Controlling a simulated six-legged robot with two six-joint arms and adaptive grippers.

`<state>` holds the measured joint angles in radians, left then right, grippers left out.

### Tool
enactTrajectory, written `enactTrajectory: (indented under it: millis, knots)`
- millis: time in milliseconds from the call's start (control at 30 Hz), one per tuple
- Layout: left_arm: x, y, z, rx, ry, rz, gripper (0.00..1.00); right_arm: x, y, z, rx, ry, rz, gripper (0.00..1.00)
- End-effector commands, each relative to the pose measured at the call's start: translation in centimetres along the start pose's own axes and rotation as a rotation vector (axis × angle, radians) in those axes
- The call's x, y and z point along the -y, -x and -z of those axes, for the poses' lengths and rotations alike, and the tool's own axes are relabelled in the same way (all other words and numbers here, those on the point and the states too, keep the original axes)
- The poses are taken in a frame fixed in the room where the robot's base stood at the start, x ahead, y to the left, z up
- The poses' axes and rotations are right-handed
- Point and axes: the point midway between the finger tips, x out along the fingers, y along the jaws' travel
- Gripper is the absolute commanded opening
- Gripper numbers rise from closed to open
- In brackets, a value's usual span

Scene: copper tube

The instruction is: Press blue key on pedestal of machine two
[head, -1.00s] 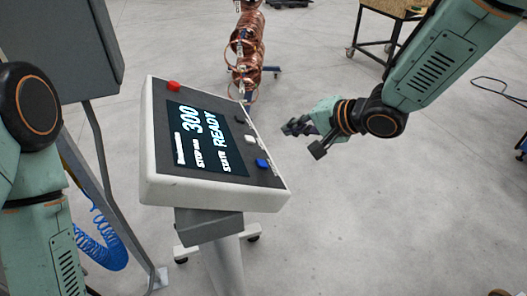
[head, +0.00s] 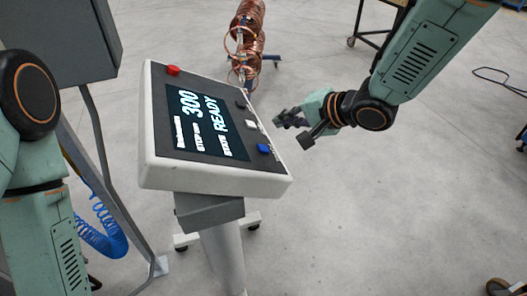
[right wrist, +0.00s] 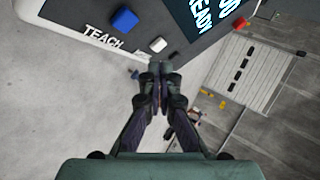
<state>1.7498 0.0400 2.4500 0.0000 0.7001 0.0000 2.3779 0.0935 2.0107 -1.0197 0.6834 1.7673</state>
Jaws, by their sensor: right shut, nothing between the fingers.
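The control panel (head: 215,180) sits tilted on a pedestal (head: 222,250), its screen (head: 205,122) reading 300 and READY. The blue key (head: 263,148) is on its right side near the front corner, with a white key (head: 251,125) and a dark key behind it. My right gripper (head: 290,125) is shut and empty, just right of the panel and close to the keys. In the right wrist view the blue key (right wrist: 124,20) is up and left of my shut fingertips (right wrist: 160,66), and the white key (right wrist: 157,44) is just above them. My left gripper is out of view; only the left arm shows.
A red button (head: 173,70) is at the panel's far left corner. A grey cabinet (head: 70,45) stands left, with a coiled blue hose (head: 103,240) below. Copper coils (head: 245,40) stand behind.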

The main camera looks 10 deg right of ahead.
Motion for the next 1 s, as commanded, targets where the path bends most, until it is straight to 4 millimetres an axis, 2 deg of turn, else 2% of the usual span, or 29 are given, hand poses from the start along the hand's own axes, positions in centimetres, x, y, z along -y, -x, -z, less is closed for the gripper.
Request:
enactTrajectory:
  millis: [33,333,633,1000]
  knots:
    - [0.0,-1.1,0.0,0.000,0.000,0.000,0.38,-0.6,-0.6,-0.3,0.000,0.003,0.001,0.00]
    - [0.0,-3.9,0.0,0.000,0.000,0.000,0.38,-1.6,-1.9,-1.2,0.000,0.004,0.001,0.00]
    - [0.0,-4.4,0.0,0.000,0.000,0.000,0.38,-2.5,-3.4,-2.4,0.001,0.002,0.001,0.00]
    - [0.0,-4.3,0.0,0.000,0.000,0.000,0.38,-2.5,-3.5,-2.5,0.000,0.001,0.001,0.00]
